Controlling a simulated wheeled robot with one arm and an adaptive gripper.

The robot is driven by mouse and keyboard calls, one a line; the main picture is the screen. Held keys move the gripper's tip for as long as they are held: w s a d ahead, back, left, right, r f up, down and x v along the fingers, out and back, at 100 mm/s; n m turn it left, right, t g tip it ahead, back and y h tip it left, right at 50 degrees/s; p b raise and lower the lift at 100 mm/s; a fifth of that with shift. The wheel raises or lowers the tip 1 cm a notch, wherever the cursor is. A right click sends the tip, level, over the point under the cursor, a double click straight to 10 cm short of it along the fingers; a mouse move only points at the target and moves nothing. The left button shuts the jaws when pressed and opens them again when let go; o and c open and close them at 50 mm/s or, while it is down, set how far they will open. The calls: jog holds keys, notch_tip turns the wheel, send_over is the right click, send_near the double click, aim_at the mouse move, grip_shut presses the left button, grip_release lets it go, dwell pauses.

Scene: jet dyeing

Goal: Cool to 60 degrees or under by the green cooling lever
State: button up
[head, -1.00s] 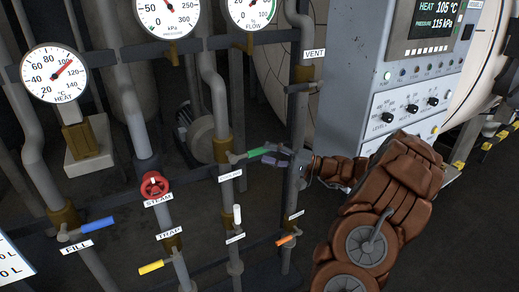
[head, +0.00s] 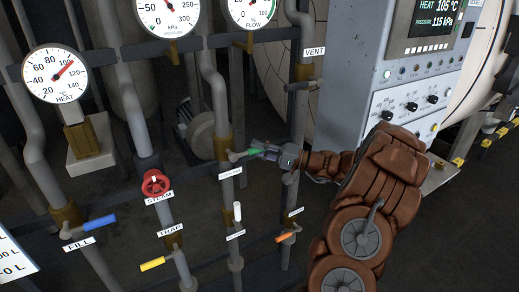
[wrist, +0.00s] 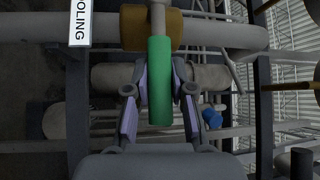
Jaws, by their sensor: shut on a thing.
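The green cooling lever (head: 250,151) sticks out to the right from its brass valve on a grey pipe. In the wrist view the green lever (wrist: 160,80) stands upright between the two fingers, beside a sign reading "OLING". My gripper (head: 262,150) is shut on the lever's handle; its fingers show on both sides of it in the wrist view (wrist: 160,88). The heat gauge (head: 54,74) needle points a little above 100. The panel display (head: 433,18) reads HEAT 105 °C and PRESSURE 115 kPa.
A red steam wheel (head: 155,184), blue fill lever (head: 99,223), yellow trap lever (head: 153,264), white lever (head: 237,211) and orange lever (head: 285,237) sit on nearby pipes. The vent pipe (head: 300,110) stands close to my gripper. The grey control cabinet (head: 350,70) is behind my arm.

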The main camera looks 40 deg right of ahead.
grip_shut()
